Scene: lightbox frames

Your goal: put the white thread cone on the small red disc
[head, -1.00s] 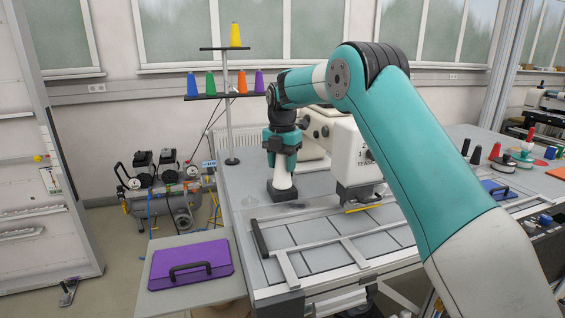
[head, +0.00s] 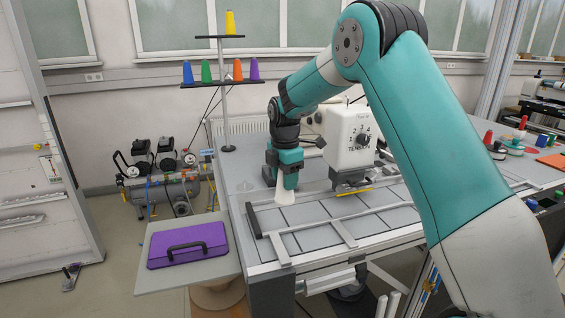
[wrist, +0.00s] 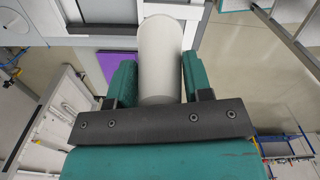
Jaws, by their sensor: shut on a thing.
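The white thread cone (head: 285,198) is held in my gripper (head: 285,182), its wide end down, over the framed work surface near the table's left end. In the wrist view the cone (wrist: 160,60) sits between the two teal fingers of my gripper (wrist: 158,80), which are shut on it. In the head view I cannot tell how far its base is above the surface. A flat red disc (head: 532,150) lies on the table far to the right, beyond my arm, well apart from the cone. It is not seen in the wrist view.
The sewing machine head (head: 350,138) stands close right of my gripper. A thread stand (head: 226,110) with coloured cones rises behind left. A purple case (head: 188,246) lies on a side shelf. Cones and spools (head: 508,148) crowd near the disc, beside an orange cloth (head: 552,161).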

